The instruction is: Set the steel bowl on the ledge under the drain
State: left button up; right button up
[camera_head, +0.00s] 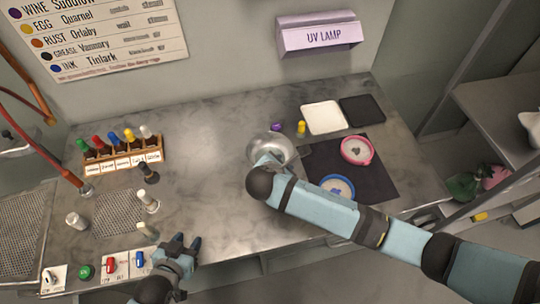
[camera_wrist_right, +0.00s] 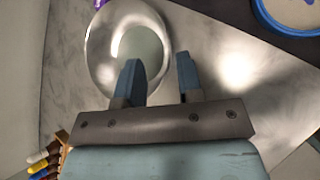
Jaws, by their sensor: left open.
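The steel bowl (camera_head: 270,147) stands on the grey marbled counter (camera_head: 215,190); in the right wrist view the bowl (camera_wrist_right: 110,50) fills the upper left. My right gripper (camera_wrist_right: 160,78) is open at the bowl's near rim, one fingertip over the bowl and the other outside it. I cannot tell whether they touch it. In the head view my right wrist mostly hides this gripper. My left gripper (camera_head: 190,243) is open and empty near the counter's front edge. A perforated mesh panel (camera_head: 118,213), possibly the drain, lies at left. I cannot make out the ledge.
A rack of capped bottles (camera_head: 122,160) and loose bottles (camera_head: 148,202) stand at left. Switches (camera_head: 110,265) line the front left. A dark mat (camera_head: 375,185) at right holds pink and blue rimmed dishes. The middle counter is clear.

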jog(key=x, duration=0.2)
jog(key=p+x, duration=0.1)
jog(key=x, duration=0.2)
jog(key=shift+s+d, duration=0.25)
jog(key=shift+d, duration=0.1)
grip_shut()
